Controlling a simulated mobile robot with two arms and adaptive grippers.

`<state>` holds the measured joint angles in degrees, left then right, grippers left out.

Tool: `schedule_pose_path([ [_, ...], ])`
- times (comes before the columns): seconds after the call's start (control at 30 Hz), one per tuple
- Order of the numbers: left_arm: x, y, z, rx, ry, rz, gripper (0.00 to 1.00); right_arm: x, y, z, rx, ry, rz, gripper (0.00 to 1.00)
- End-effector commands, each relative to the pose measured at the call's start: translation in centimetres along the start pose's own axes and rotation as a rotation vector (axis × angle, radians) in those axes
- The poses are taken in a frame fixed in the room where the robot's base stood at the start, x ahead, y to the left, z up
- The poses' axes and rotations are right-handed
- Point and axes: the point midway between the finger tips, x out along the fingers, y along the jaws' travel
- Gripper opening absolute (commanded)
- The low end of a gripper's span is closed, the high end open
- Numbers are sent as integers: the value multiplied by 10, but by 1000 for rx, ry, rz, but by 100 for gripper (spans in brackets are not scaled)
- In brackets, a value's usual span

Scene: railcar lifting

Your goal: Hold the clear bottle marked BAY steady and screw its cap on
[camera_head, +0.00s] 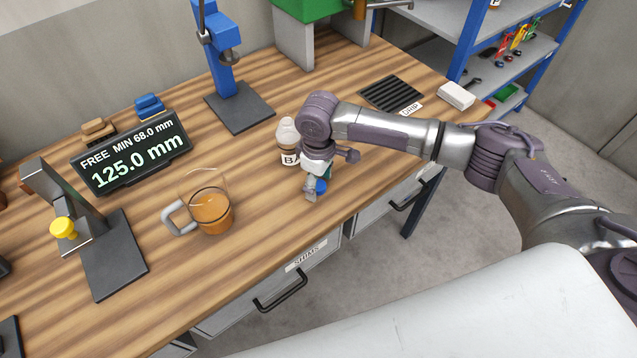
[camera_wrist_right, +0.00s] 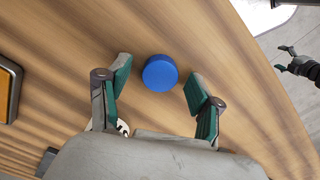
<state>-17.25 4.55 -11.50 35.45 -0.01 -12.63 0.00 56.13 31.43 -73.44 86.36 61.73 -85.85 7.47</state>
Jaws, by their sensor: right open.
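The clear bottle (camera_head: 287,134) stands upright on the workbench, its label partly hidden by my right gripper and showing only "BA". Its neck looks bare. The blue cap (camera_head: 321,187) lies on the wood near the front edge, partly hidden behind a finger of my right gripper (camera_head: 316,184). In the right wrist view the cap (camera_wrist_right: 160,72) sits between the tips of the open, empty right gripper (camera_wrist_right: 159,88). A bit of the label (camera_wrist_right: 122,128) shows behind a finger there. My left gripper (camera_wrist_right: 284,59) shows small at the right edge of that view, fingers apart, off the bench.
A glass mug (camera_head: 210,210) of amber liquid stands left of the bottle. A display reading 125.0 mm (camera_head: 133,155) and a blue press (camera_head: 240,105) stand behind. A black drip grate (camera_head: 392,94) and white block (camera_head: 456,96) are at right. Wood between them is clear.

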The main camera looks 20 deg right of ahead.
Motion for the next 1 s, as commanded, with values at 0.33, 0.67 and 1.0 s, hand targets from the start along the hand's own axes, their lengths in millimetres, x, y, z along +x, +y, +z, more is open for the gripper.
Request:
schedule_pose_path([
  [0.33,0,0,-1,0,1,0,86,0,0,0,0,0,0,55],
  [0.67,0,0,-1,-1,2,-1,86,0,0,0,0,0,0,20],
  [1.0,6,0,-1,-1,3,-1,86,-12,0,-1,-1,3,0,20],
])
